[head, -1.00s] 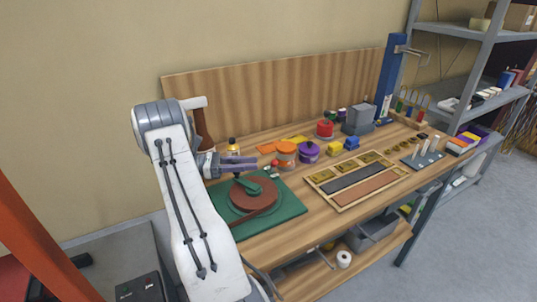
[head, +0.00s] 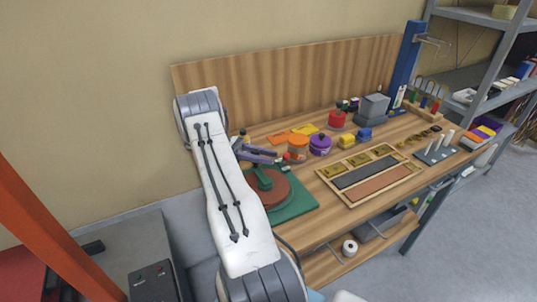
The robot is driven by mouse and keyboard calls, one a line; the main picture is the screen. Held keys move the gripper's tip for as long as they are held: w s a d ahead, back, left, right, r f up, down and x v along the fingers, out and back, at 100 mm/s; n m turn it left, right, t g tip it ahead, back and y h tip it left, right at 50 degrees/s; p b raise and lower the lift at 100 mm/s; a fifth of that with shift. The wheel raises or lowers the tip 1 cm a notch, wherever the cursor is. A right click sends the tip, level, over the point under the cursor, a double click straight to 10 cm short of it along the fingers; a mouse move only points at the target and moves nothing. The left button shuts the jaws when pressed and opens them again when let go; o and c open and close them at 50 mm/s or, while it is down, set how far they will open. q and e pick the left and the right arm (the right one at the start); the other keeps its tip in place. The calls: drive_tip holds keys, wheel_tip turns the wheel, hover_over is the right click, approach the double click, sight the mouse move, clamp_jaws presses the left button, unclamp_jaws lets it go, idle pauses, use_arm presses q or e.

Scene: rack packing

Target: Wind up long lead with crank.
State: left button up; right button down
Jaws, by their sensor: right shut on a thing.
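The winder is a reddish-brown round drum (head: 281,192) on a green base plate (head: 304,208) at the left end of the bench. A green crank (head: 264,181) lies across the top of the drum. My right gripper (head: 266,155) is over the far side of the drum, its purple-grey fingers shut at the crank. The crank's grip between the fingers is hidden or too small to make out. My white right arm covers the left part of the drum and base. I cannot make out the lead clearly. My left gripper is not in view.
An orange pot (head: 298,147) and a purple pot (head: 320,145) stand close right of the gripper. A wooden tray (head: 345,199) with compartments lies right of the base plate. A wooden back panel (head: 300,82) bounds the bench behind. A shelf rack stands at the far right.

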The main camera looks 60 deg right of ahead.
drive_tip(key=shift+d+r, duration=0.1)
drive_tip(key=c, duration=0.6)
unclamp_jaws()
drive_tip(key=s+r, duration=0.3)
drive_tip(key=s+d+r+p, duration=0.1)
drive_tip(key=s+r, duration=0.3)
drive_tip(key=s+d+r, duration=0.1)
drive_tip(key=s+r, duration=0.3)
drive_tip(key=shift+s, duration=0.25)
